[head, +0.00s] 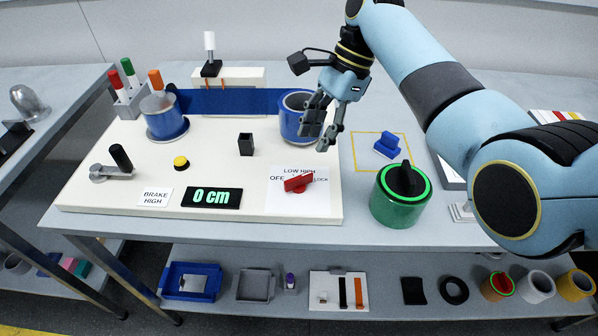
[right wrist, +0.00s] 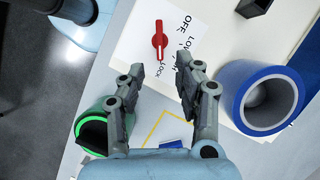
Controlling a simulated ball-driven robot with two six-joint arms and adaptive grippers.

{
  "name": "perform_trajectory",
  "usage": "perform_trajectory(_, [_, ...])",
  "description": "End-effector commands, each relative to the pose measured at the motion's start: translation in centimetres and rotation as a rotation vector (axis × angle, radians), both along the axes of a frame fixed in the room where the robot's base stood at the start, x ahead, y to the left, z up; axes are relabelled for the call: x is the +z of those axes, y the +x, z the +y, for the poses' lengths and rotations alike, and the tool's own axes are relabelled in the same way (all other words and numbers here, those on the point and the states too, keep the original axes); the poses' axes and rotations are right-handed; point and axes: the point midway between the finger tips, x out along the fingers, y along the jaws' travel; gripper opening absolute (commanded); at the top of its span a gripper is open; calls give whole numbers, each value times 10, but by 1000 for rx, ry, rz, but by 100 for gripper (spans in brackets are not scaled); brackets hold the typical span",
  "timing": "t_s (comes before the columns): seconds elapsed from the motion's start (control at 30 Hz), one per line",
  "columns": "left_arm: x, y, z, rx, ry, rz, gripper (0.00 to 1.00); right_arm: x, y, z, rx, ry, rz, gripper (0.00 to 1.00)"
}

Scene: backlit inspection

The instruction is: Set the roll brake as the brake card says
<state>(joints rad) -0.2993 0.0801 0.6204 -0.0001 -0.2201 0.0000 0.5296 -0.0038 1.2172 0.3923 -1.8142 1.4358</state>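The brake card (head: 155,197) reads "BRAKE HIGH" and lies at the front left of the white panel (head: 230,160). The red brake knob (head: 298,184) sits at the panel's front right on a label reading OFF, LOW, HIGH, LOCK; it also shows in the right wrist view (right wrist: 159,40). Its bar lies roughly along the OFF–LOCK line; I cannot tell which end is the pointer. My right gripper (head: 318,142) is open and empty, above and behind the knob, in front of the blue roll (head: 297,118). In the right wrist view its fingertips (right wrist: 161,68) are apart. My left gripper is out of view.
A blue band runs between the blue roll and the left spool (head: 166,116). A display (head: 212,198) reads "0 cm". A black crank (head: 112,164), yellow button (head: 181,162) and black square holder (head: 246,144) stand on the panel.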

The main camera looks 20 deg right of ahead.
Motion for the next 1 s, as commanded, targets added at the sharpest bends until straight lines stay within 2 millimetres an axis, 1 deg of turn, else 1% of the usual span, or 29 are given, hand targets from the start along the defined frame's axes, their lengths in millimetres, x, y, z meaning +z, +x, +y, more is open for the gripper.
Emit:
perform_trajectory(0.07, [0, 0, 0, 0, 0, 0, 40, -6, -1, 4, -5, 2, 8, 34])
perform_trajectory(0.17, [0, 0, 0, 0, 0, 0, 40, -21, -3, 10, -4, 2, 10, 34])
perform_trajectory(0.4, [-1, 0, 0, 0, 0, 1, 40, -66, -7, 27, -4, 0, 7, 34])
perform_trajectory(0.5, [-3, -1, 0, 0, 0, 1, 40, -81, -8, 33, -4, 0, 4, 34])
perform_trajectory(0.6, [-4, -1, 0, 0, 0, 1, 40, -91, -9, 37, -3, 0, 3, 34])
perform_trajectory(0.73, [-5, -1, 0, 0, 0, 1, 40, -97, -9, 40, -4, 0, 1, 34])
perform_trajectory(0.97, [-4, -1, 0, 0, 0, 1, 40, -98, -9, 40, -3, -1, 1, 34])
perform_trajectory(1.0, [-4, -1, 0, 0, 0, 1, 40, -98, -9, 40, -3, -1, 1, 32])
